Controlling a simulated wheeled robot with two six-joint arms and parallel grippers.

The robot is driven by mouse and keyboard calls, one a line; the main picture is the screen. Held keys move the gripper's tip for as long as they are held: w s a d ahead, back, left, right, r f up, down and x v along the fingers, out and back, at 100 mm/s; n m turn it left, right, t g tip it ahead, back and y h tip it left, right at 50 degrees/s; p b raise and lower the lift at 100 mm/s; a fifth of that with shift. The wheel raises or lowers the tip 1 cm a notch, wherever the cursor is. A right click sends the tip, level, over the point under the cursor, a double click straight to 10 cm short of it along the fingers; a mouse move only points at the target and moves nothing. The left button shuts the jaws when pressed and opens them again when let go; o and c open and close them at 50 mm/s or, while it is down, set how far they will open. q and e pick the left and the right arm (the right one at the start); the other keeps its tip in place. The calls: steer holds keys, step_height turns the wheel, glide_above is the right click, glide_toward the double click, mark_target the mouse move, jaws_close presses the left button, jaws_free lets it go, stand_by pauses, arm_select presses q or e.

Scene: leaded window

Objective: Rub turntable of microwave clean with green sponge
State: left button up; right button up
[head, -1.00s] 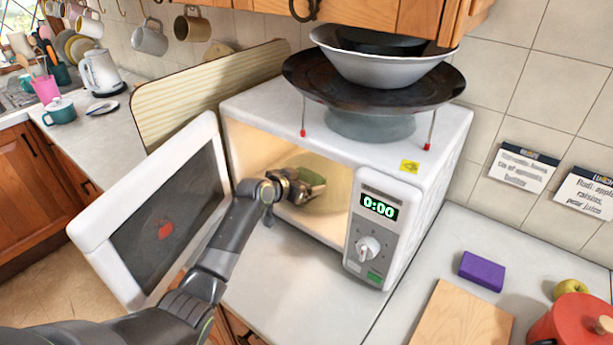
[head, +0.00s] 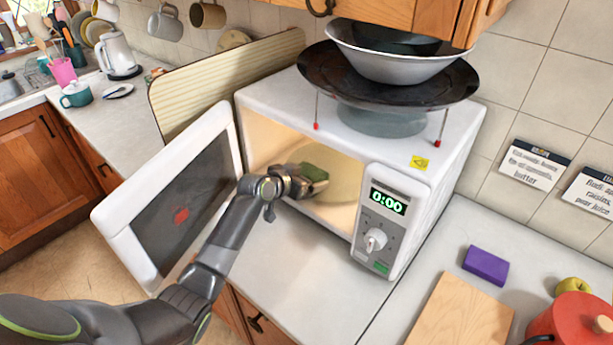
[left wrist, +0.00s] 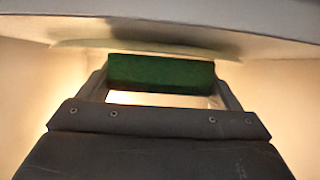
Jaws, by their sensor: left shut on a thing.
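The white microwave (head: 290,96) stands on the counter with its door (head: 165,200) swung open to the left. My left gripper (head: 300,182) reaches into the lit cavity and is shut on the green sponge (head: 314,172). In the left wrist view the sponge (left wrist: 160,74) spans between the two fingers. The pale turntable (head: 338,170) lies inside, partly hidden by the gripper and sponge. Its thin edge shows just beyond the sponge in the left wrist view (left wrist: 80,46). I cannot tell whether sponge and turntable touch. My right gripper is out of view.
A dark round tray (head: 440,95) with bowls sits on top of the microwave, under a wooden cabinet. To the right are a purple block (head: 486,265), a wooden board (head: 455,315) and a red pot (head: 575,322). The counter before the microwave is clear.

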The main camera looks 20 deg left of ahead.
arm_select(q)
steer(key=shift+r+p, duration=2)
steer(key=shift+r, duration=0.8)
step_height(320, 180, up, 3)
steer(key=p, duration=0.2)
steer(key=shift+r+p, duration=0.1)
steer(key=shift+p, duration=0.3)
